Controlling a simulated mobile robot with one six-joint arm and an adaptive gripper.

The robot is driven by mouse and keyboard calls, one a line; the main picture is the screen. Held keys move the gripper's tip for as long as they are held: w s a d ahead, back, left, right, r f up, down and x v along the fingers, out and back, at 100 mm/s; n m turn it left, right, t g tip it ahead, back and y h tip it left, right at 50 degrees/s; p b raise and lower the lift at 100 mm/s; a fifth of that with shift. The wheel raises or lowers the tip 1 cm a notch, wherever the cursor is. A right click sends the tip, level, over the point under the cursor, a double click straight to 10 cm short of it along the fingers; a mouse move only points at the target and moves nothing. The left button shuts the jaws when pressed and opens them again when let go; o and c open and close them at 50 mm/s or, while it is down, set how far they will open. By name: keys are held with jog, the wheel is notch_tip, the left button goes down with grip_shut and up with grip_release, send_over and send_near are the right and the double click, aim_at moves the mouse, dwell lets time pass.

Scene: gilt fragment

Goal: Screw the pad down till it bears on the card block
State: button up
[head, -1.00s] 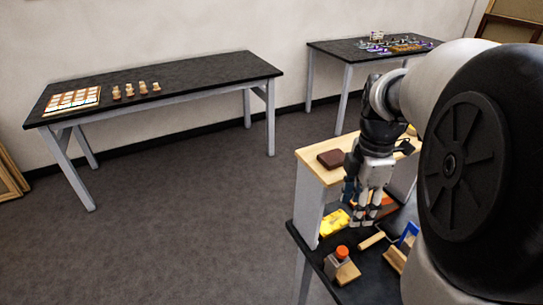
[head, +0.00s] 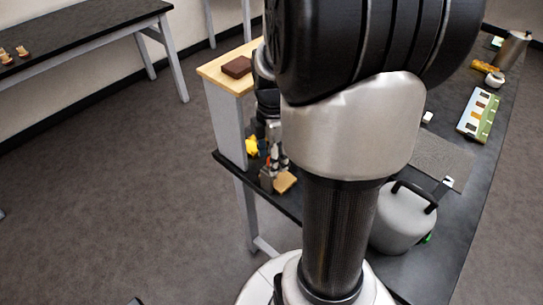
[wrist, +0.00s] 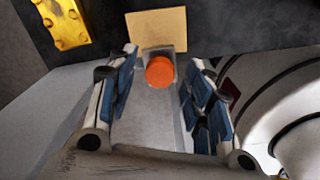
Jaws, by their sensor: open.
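An orange round knob (wrist: 159,72) tops a grey metal clamp body (wrist: 161,105), seen from above in the wrist view. A flat tan block (wrist: 157,30), likely the card block, lies at the clamp's far end; it also shows in the head view (head: 285,182). My gripper (wrist: 163,60) is open, with one blue-padded finger on each side of the knob and gaps between. In the head view, my gripper (head: 276,158) hangs over the clamp, and the knob is hidden there. The pad is hidden, so I cannot tell whether it touches the block.
A yellow object (wrist: 61,20) lies at upper left in the wrist view. A wooden shelf (head: 214,72) with a brown block (head: 237,67) stands beside my arm. A grey lidded pot (head: 403,222) stands on the dark worktop (head: 440,255) to the right. Open floor lies left.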

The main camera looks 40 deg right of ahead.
jog(key=c, duration=1.1)
